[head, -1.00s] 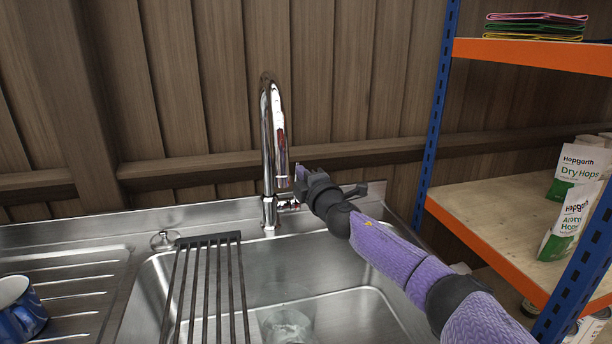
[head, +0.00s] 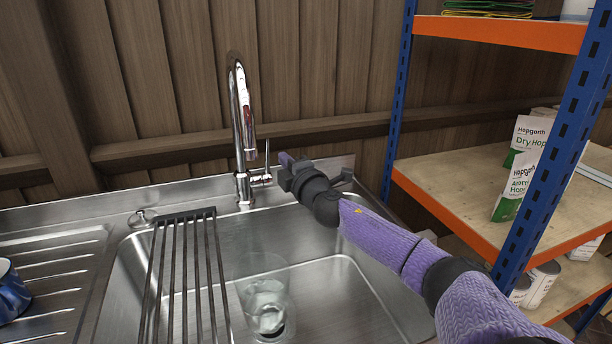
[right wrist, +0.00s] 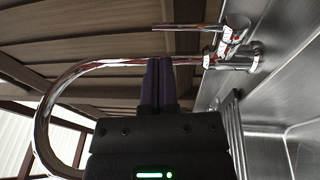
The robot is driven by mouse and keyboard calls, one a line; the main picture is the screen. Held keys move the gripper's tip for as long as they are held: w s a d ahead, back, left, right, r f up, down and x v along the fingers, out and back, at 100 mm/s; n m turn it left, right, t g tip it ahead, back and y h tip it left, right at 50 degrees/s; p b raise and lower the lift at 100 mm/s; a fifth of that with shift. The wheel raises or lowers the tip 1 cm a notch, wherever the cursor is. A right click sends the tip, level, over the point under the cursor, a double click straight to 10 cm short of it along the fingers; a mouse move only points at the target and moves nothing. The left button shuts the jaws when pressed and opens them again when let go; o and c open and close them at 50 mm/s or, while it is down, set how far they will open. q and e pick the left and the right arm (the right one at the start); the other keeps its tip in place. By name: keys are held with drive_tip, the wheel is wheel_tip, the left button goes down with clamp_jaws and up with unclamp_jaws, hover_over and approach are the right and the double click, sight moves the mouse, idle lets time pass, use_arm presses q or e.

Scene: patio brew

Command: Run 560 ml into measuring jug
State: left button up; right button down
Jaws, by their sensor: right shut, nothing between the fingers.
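The clear measuring jug (head: 262,272) stands in the sink basin by the drain, below the tap. I cannot tell how much water is in it, and no stream shows clearly. The chrome tap (head: 239,105) has a tall curved spout and a side valve with a thin lever (head: 267,150) pointing up. In the right wrist view the lever (right wrist: 180,27) and the curved spout (right wrist: 62,85) both show. My right gripper (head: 284,160) is shut and empty, just right of the lever and apart from it. The right wrist view shows its fingers (right wrist: 157,85) together. My left gripper is out of view.
A dark slatted rack (head: 187,265) lies across the sink's left side. A blue mug (head: 12,292) stands on the drainer at the left edge. A blue and orange shelf unit (head: 440,190) with hops packets (head: 514,185) stands to the right. A wooden wall is behind.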

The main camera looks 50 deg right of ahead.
drive_tip(key=p+v, duration=0.1)
drive_tip(key=v, duration=0.6)
drive_tip(key=shift+s+r+p, duration=0.3)
drive_tip(key=shift+r+p, duration=0.05)
drive_tip(key=shift+r, duration=0.1)
drive_tip(key=shift+a, duration=0.15)
